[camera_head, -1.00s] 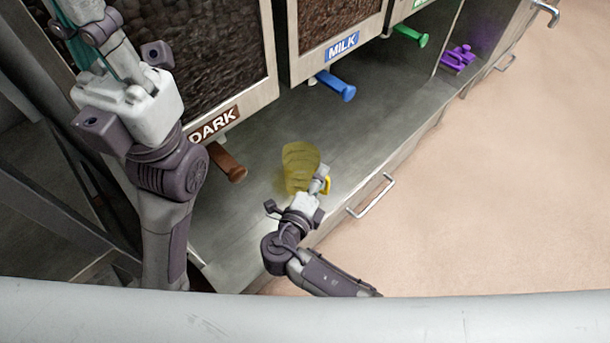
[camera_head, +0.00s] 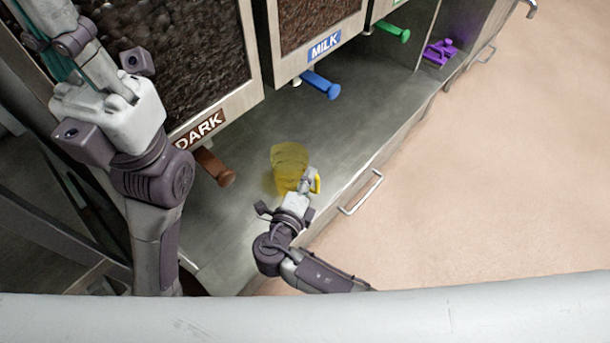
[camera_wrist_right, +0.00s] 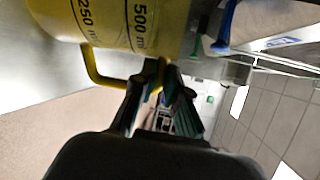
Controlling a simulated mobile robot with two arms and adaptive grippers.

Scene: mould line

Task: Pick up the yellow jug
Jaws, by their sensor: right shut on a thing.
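The yellow see-through jug (camera_head: 289,160) is over the grey counter in front of the dispensers. In the right wrist view the jug (camera_wrist_right: 115,22) shows its 250 and 500 ml marks at the top. My right gripper (camera_head: 311,180) is shut on the jug's yellow handle (camera_wrist_right: 100,78); the fingers (camera_wrist_right: 160,80) close around one part of it. I cannot tell whether the jug's base touches the counter. My left arm (camera_head: 150,180) rises at the left; its fingertips do not show clearly.
Dispensers labelled DARK and MILK stand behind the counter (camera_head: 235,235), with brown (camera_head: 215,168), blue (camera_head: 320,84) and green (camera_head: 393,31) handles jutting out. A purple object (camera_head: 439,52) is at the far right end. A metal drawer handle (camera_head: 362,194) sticks out in front.

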